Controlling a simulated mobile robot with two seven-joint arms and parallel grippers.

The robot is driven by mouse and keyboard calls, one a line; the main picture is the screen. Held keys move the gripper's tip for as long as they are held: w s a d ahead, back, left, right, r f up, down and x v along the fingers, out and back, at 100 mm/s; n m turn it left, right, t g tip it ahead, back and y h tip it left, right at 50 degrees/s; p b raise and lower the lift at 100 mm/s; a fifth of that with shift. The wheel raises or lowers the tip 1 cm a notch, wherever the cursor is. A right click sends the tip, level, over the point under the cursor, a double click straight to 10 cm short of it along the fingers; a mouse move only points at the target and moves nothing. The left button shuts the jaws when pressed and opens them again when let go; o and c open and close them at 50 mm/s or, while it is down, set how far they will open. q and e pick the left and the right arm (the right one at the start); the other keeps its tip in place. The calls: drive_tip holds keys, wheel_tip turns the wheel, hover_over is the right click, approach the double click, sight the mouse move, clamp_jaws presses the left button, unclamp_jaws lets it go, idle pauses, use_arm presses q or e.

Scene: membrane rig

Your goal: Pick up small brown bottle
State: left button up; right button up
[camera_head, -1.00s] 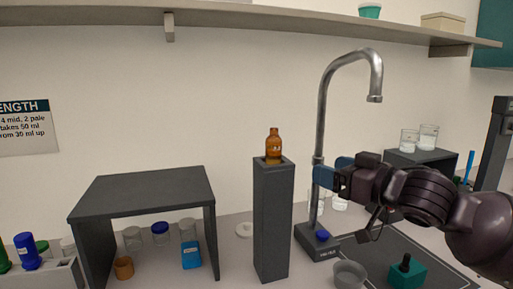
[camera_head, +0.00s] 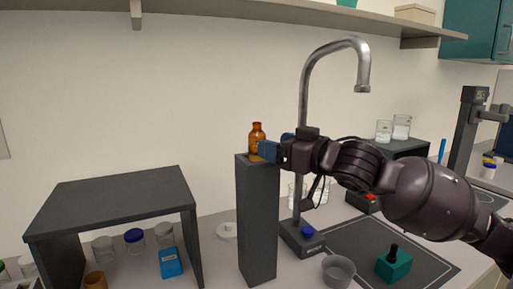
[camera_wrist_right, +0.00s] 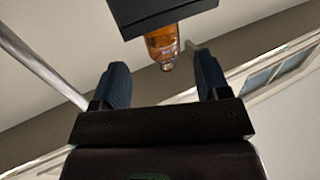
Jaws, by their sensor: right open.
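The small brown bottle (camera_head: 257,137) stands upright on top of a tall dark grey pedestal (camera_head: 257,220) in the head view. My right gripper (camera_head: 268,150) is at the bottle's right side, level with its lower body, with blue fingers. In the right wrist view the bottle (camera_wrist_right: 162,45) shows ahead of the open fingers, roughly midway between their lines, beside the dark pedestal top (camera_wrist_right: 160,14). The gap between the right fingers (camera_wrist_right: 160,85) is empty at the tips. Whether a finger touches the bottle is not clear. My left gripper is not in view.
A grey metal tap (camera_head: 304,130) rises just behind my right forearm. A dark shelf stand (camera_head: 115,195) with jars under it is at left. A grey bowl (camera_head: 338,270) and a teal bottle (camera_head: 393,264) sit at the front right.

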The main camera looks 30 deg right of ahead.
sight(257, 138)
drive_tip(key=shift+r+b+x, duration=0.2)
drive_tip(key=shift+b+x, duration=0.1)
drive_tip(key=shift+x, duration=2.65)
drive_tip(key=shift+s+a, duration=0.1)
drive_tip(key=shift+a, duration=0.05)
drive_tip(key=shift+c, duration=0.3)
drive_tip(key=c, duration=1)
